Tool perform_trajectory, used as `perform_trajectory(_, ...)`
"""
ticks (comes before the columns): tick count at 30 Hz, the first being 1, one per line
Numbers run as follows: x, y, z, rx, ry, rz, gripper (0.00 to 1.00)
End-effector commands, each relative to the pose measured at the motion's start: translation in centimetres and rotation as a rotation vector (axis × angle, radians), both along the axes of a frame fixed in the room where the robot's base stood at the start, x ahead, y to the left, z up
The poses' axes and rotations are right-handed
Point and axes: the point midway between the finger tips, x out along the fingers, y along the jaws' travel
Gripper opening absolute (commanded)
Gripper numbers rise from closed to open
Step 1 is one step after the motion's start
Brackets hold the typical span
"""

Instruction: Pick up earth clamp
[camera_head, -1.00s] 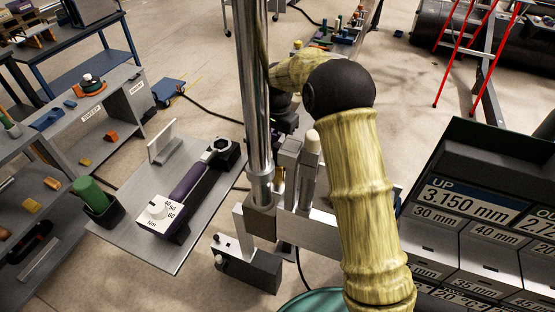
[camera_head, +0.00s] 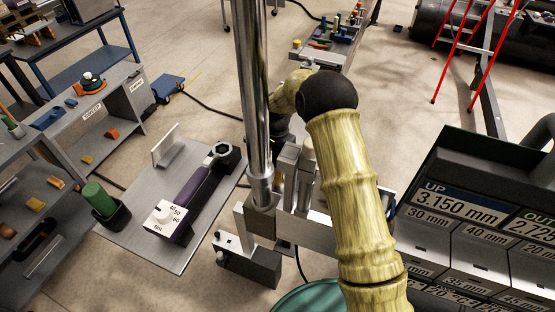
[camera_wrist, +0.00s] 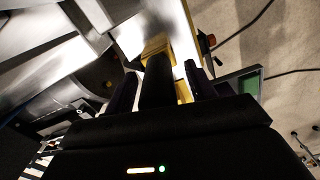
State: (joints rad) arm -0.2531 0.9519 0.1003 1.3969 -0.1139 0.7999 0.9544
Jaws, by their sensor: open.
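I cannot pick out the earth clamp for certain in either view. In the wrist view, a brass-yellow piece (camera_wrist: 155,46) shows just past the dark fingers of my gripper (camera_wrist: 160,70), beside a pale metal edge. I cannot tell whether it is the clamp. My gripper is open. A dark shape between the fingers hides part of what lies there.
A metal tray (camera_head: 180,255) holds a purple-handled torque wrench (camera_head: 194,192) and a green-topped cup (camera_head: 102,203). A steel post (camera_head: 252,90) stands beside my arm. A sizing display rack (camera_head: 465,190) is at right. Open floor lies between.

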Motion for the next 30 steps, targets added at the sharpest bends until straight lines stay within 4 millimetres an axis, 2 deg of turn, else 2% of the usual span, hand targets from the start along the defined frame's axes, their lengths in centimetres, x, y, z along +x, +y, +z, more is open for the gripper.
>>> perform_trajectory(17,0.03,-0.02,-0.34,0.000,-0.001,0.000,0.55)
perform_trajectory(25,0.09,-0.26,-0.34,0.000,-0.001,-0.004,0.04)
perform_trajectory(26,0.10,-0.28,-0.35,0.000,-0.001,-0.004,0.00)
perform_trajectory(30,0.18,-0.27,-0.20,0.001,-0.004,-0.004,0.00)
